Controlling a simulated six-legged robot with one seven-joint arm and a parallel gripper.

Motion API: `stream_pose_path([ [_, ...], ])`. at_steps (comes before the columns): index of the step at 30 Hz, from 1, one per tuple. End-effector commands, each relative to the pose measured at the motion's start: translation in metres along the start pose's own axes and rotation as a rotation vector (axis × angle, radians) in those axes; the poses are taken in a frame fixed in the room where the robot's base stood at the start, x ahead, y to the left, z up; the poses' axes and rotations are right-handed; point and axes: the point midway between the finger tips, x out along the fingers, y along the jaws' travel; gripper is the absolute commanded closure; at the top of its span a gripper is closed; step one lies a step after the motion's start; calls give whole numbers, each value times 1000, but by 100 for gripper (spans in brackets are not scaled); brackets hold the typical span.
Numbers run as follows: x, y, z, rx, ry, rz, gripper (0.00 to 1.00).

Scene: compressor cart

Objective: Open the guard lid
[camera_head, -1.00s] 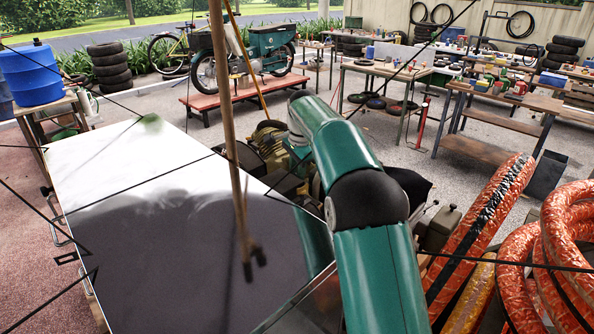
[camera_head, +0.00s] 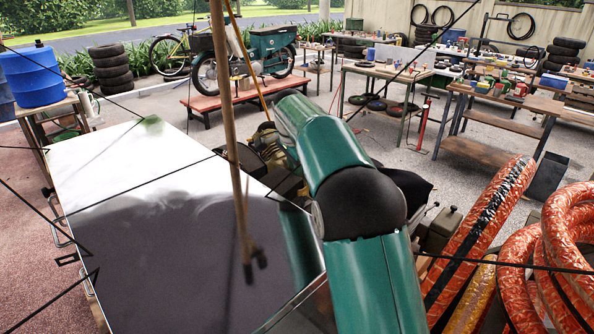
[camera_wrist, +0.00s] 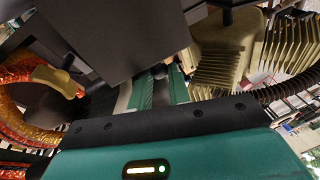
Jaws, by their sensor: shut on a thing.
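In the wrist view my gripper (camera_wrist: 160,88) is shut, its teal fingers closing around a small dark rounded part beyond the black palm edge. A dark grey flat panel (camera_wrist: 110,35), which looks like the guard lid, stands tilted close above and left of the fingers. The finned beige compressor cylinder (camera_wrist: 222,50) is just to the right. In the head view my teal arm reaches over the compressor machinery (camera_head: 270,150), and it hides my gripper and the lid. The exact contact between fingers and lid is hard to make out.
A large glossy panel (camera_head: 150,220) fills the left of the head view, beside my arm. A brown pole (camera_head: 238,150) with a forked lower end hangs before it. Orange wrapped hoses (camera_head: 480,235) lie at right. A beige knob (camera_wrist: 55,80) shows left of my gripper.

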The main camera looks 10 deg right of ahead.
Motion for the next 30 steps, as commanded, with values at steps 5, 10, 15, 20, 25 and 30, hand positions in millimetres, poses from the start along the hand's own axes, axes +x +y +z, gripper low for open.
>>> stream_pose_path([
  [5,-19,-2,12,-29,149,-41,100],
  [10,-35,-2,24,-54,303,-80,100],
  [15,-50,-1,38,-79,457,-118,100],
  [20,-60,1,49,-72,462,-118,100],
  [25,-67,3,63,-73,458,-117,100],
  [30,-70,5,74,-73,455,-112,100],
])
